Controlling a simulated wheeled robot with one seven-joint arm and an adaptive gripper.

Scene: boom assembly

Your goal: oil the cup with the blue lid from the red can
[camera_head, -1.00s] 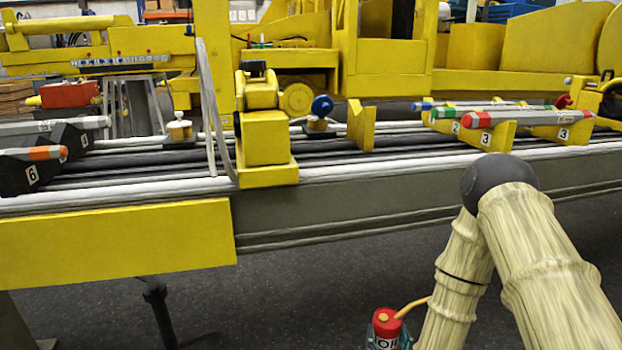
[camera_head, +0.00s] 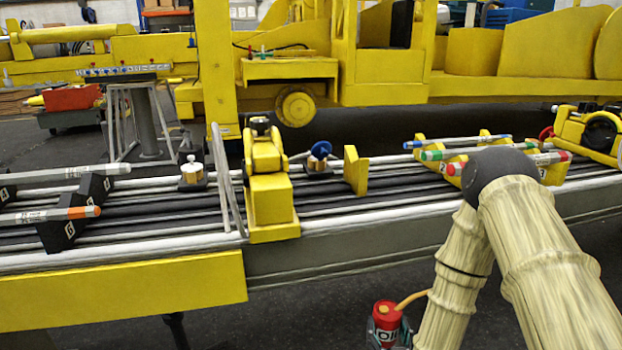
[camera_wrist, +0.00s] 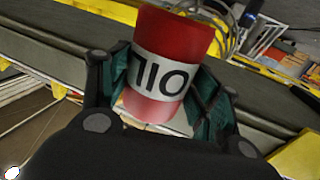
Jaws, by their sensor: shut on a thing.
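The red oil can (camera_head: 389,317) has an orange spout and a white label reading OIL. It shows at the bottom of the head view, in front of and below the boom's near edge. My gripper (camera_wrist: 160,105) is shut on the can, with a dark green finger pad on each side of it in the wrist view, where the can (camera_wrist: 178,38) fills the upper middle. The cup with the blue lid (camera_head: 320,157) is a small brass-coloured cup on the boom, right of the yellow bracket. Its blue lid is tilted up. The can is well apart from the cup.
Another cup (camera_head: 193,171) with a pale lid stands left of the yellow bracket (camera_head: 268,190). Grey hoops (camera_head: 225,180) rise beside the bracket. Coloured marker-like rods lie in holders at both sides. A yellow panel (camera_head: 120,295) hangs along the boom's front.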

